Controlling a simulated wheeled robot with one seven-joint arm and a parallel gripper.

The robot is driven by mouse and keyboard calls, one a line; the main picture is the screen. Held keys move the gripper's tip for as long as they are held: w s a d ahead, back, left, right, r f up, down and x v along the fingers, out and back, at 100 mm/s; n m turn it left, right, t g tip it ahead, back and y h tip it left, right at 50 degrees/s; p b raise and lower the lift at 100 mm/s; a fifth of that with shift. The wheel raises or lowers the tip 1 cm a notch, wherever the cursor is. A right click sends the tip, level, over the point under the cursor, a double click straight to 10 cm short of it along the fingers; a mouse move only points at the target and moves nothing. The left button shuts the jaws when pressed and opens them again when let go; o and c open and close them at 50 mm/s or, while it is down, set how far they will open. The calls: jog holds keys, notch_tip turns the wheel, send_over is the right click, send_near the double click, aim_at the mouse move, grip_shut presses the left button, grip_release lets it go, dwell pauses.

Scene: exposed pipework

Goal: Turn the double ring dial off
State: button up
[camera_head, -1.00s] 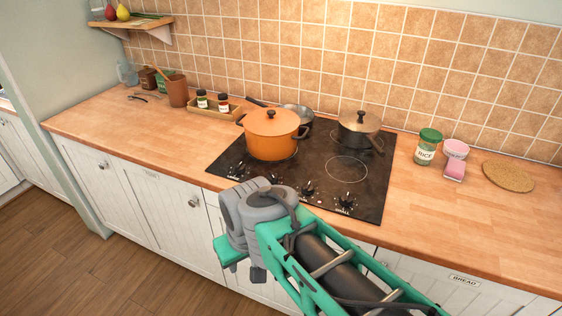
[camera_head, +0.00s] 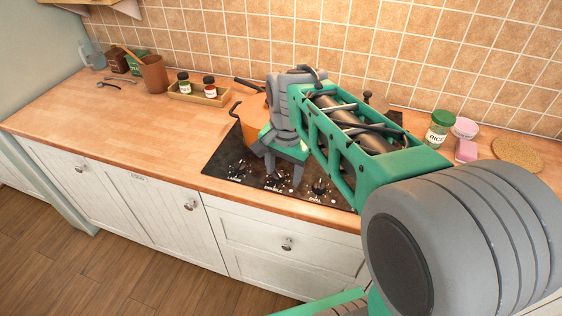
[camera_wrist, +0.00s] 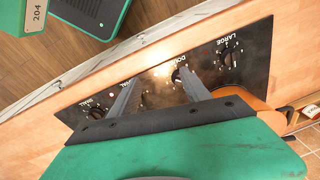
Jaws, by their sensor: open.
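The cooktop's row of black dials runs along its front edge. The double ring dial (camera_head: 275,181) sits between the large dial (camera_head: 238,168) and the oval dial (camera_head: 319,188) in the head view. In the wrist view the double ring dial (camera_wrist: 177,75) is beside the tip of the right-hand finger and partly hidden by it. My gripper (camera_head: 284,178) is open, pointing down over the dial row, with its fingers apart. In the wrist view my gripper (camera_wrist: 158,77) holds nothing. I cannot tell whether a finger touches the dial, nor its exact setting.
An orange pot (camera_head: 249,113) stands on the black cooktop (camera_head: 220,165) just behind my gripper. My arm hides most of the cooktop and the rear pans.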

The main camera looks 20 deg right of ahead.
aim_at(278, 173)
jog(key=w+m, duration=0.2)
jog(key=w+m+g+p, duration=0.1)
jog(key=w+m, duration=0.3)
jog(key=w, duration=0.1)
jog(key=shift+d, duration=0.35)
jog(key=shift+w+f+m, duration=0.15)
jog(key=shift+f+m, duration=0.15)
jog(key=shift+m, duration=0.1)
notch_tip(278, 173, down, 7)
jog(key=shift+f+p, duration=0.15)
jog(key=shift+p, duration=0.5)
jog(key=shift+c, duration=0.3)
grip_shut()
